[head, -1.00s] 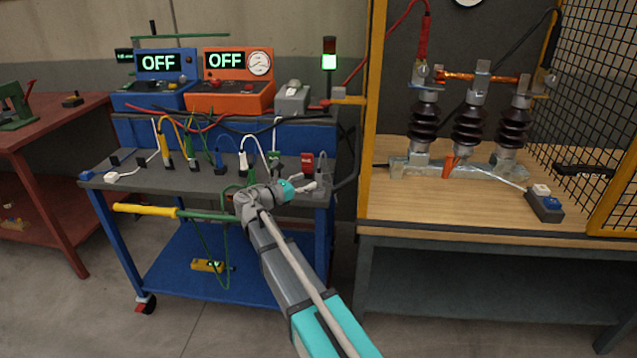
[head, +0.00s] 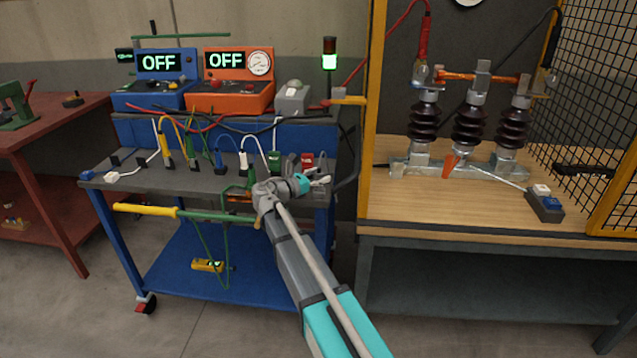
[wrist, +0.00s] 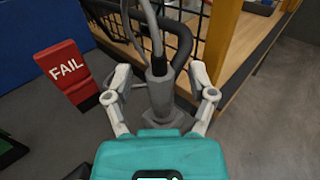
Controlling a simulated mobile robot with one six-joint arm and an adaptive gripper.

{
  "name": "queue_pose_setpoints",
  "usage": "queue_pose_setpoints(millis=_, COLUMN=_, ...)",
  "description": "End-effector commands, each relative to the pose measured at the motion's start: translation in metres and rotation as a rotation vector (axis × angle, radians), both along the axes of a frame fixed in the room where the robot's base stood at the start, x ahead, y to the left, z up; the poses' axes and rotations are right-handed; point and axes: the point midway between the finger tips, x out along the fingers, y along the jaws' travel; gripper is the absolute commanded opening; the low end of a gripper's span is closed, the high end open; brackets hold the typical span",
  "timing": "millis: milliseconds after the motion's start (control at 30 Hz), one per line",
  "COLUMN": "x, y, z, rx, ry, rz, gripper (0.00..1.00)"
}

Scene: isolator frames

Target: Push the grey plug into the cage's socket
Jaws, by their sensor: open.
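The grey plug (wrist: 160,97) stands between my fingers in the wrist view, with a dark collar and a cable rising from its top. My gripper (wrist: 158,90) is open, one finger on each side of the plug, with gaps showing on both sides. In the head view, my gripper (head: 320,184) is over the right end of the blue cart's grey top; the plug is hard to make out there. I cannot tell for certain which part is the cage's socket; a small grey box (head: 340,93) sits on the yellow cage post.
A red FAIL block (wrist: 66,70) stands left of my gripper and also shows in the head view (head: 307,161). A thick dark cable (wrist: 180,40) curves close behind the plug. Several plugged leads line the cart top (head: 130,179). The wooden bench (head: 400,211) is to the right.

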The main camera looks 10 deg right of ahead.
Motion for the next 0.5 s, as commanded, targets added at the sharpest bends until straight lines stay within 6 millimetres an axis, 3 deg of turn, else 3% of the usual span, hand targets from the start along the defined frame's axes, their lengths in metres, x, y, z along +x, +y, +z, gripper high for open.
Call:
queue_pose_setpoints(millis=200, x=-0.0001, y=0.0000, z=0.0000, rx=0.000, ry=0.000, rz=0.000, gripper=0.72)
queue_pose_setpoints(millis=500, x=-0.0001, y=0.0000, z=0.0000, rx=0.000, ry=0.000, rz=0.000, gripper=0.18)
